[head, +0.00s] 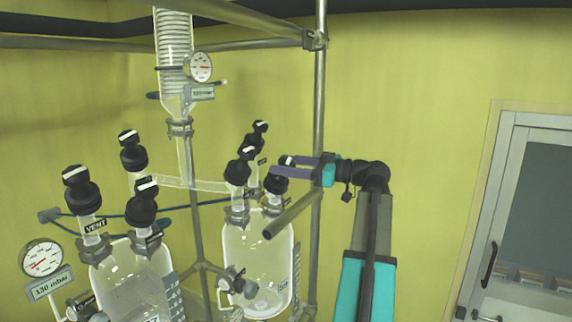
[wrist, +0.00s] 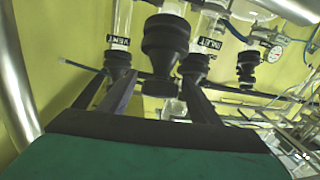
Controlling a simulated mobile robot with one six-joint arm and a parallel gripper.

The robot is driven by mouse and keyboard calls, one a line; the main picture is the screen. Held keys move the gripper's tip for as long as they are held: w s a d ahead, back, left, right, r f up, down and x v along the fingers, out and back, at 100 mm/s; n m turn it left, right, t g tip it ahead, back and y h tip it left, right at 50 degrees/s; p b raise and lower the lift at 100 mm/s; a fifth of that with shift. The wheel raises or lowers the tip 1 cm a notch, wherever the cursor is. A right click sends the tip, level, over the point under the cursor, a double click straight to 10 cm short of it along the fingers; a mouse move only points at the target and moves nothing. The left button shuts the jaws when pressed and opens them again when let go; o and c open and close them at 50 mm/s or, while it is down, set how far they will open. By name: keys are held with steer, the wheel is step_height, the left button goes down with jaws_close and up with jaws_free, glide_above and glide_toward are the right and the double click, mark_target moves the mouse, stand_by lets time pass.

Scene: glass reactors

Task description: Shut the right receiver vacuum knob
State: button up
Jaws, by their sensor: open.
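The right receiver (head: 258,258) is a clear glass vessel with several black knobs on top. Its front right knob (head: 277,182) has a cap with a white mark, and my gripper (head: 289,166) reaches it from the right. The gripper is open, with purple fingers at the cap. In the wrist view, a large black knob (wrist: 165,45) is central, and its narrower end sits between my two open fingers (wrist: 158,92). I cannot read a label on this knob. Whether the fingers touch it cannot be told.
Other black knobs stand close by, one at the right receiver's front left (head: 238,172). The left receiver (head: 132,275) has its own knobs and a gauge (head: 42,258). A steel post (head: 319,100) rises beside my gripper. A door (head: 520,210) is at right.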

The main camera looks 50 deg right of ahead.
steer(key=c, duration=1.1)
steer(key=shift+o, duration=0.2)
steer(key=shift+a+f+m+t+h+b, duration=0.1)
steer(key=shift+m+t+h+b, duration=0.1)
steer(key=shift+m+h+b, duration=0.3)
steer(key=shift+a+f+m+t+h+b, duration=0.1)
steer(key=shift+m+t+h+b, duration=0.15)
steer(key=shift+m+h, duration=0.35)
steer(key=shift+d+r+m+h+b, duration=0.15)
steer(key=shift+m+h+b, duration=0.2)
steer(key=shift+m+h, duration=0.6)
steer(key=o, duration=1.1)
steer(key=shift+c, duration=0.2)
steer(key=shift+s, duration=0.1)
